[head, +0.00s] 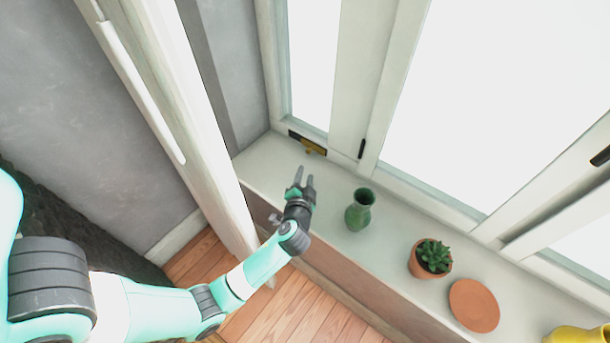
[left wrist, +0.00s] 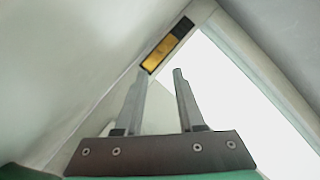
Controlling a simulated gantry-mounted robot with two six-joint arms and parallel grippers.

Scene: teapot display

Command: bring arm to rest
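My left gripper (head: 304,177) is over the left end of the windowsill in the head view, to the left of a green vase. Its two fingers are apart with nothing between them. The left wrist view also shows the left gripper (left wrist: 160,85) with its fingers spread and empty, pointing toward the window corner. My left arm (head: 170,305) reaches in from the lower left. My right gripper is in neither view.
The green vase (head: 359,209), a potted succulent (head: 424,262), a terracotta disc (head: 474,305) and a yellow object (head: 575,334) stand along the windowsill (head: 270,160). A yellow-and-black piece (head: 308,143) is by the window frame. Wood floor (head: 290,315) lies below.

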